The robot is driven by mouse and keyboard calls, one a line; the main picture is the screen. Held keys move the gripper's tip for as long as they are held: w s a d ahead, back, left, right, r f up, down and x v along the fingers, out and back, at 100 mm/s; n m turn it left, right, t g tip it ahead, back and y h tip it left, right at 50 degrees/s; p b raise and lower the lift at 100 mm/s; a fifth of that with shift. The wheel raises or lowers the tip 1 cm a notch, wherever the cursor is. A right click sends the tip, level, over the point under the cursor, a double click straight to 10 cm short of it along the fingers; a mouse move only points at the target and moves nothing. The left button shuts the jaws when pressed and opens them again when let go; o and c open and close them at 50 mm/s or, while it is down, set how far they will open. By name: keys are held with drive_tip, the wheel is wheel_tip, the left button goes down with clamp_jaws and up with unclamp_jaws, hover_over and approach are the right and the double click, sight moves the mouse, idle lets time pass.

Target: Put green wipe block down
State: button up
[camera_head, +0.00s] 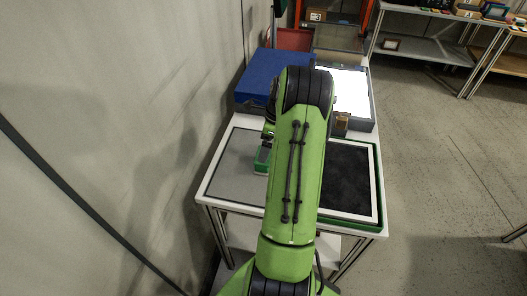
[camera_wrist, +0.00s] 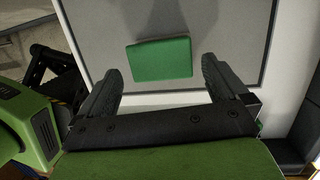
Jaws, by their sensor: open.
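The green wipe block (camera_wrist: 160,60) lies flat on the grey mat (camera_wrist: 185,20) in the wrist view. In the head view part of the green block (camera_head: 262,158) shows at the left side of my arm, on the grey area (camera_head: 237,172) of the table. My gripper (camera_wrist: 160,78) is open, with one finger to each side of the block's near end and gaps between. The block is not held. My own arm hides the gripper's fingers and part of the block in the head view.
A black panel in a white frame (camera_head: 375,185) lies right of my arm on the white table (camera_head: 228,201). A blue box (camera_head: 262,72), a bright white panel (camera_head: 350,92) and a small brown object (camera_head: 341,123) stand behind. A wall is close on the left.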

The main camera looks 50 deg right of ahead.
drive_tip(key=p+v, duration=0.1)
drive_tip(key=v, duration=0.6)
drive_tip(key=w+a+r+n+h, duration=0.1)
drive_tip(key=w+a+r+n, duration=0.1)
drive_tip(key=a+r+n, duration=0.7)
drive_tip(key=w+a+r+n+h, duration=0.15)
drive_tip(key=a+r+n, duration=0.35)
drive_tip(key=a, duration=0.7)
drive_tip(key=s+a+r+n+t, duration=0.1)
drive_tip(key=s+a+n+t, duration=0.3)
drive_tip(key=s+a+n, duration=1)
drive_tip(key=a+n, duration=0.2)
drive_tip(key=n, duration=0.1)
drive_tip(key=shift+s, duration=0.15)
drive_tip(key=shift+y, duration=0.25)
drive_tip(key=shift+r, duration=0.1)
